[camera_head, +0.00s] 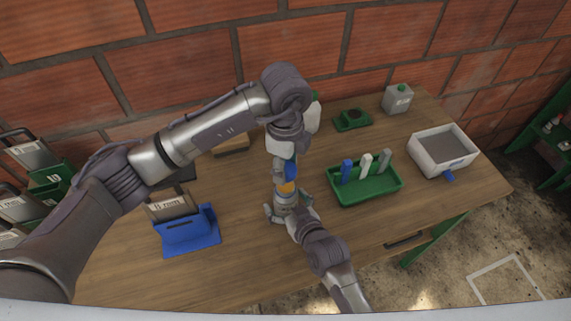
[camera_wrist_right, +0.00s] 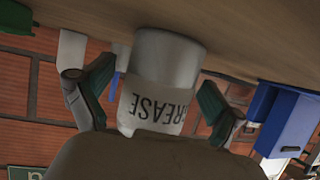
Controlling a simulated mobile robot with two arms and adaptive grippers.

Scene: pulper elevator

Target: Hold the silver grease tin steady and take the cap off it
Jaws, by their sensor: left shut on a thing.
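I cannot tell whether the cap still touches the tin. My right gripper (camera_head: 284,213) is low around the tin. Its fingers (camera_wrist_right: 158,76) stand either side, open, with a gap at the left one.
A green tray (camera_head: 365,192) with several upright pieces is to the right. A white box (camera_head: 442,150), a grey can (camera_head: 397,98) and a small green holder (camera_head: 352,120) stand beyond. A blue holder (camera_head: 188,235) is at the left. The front table is clear.

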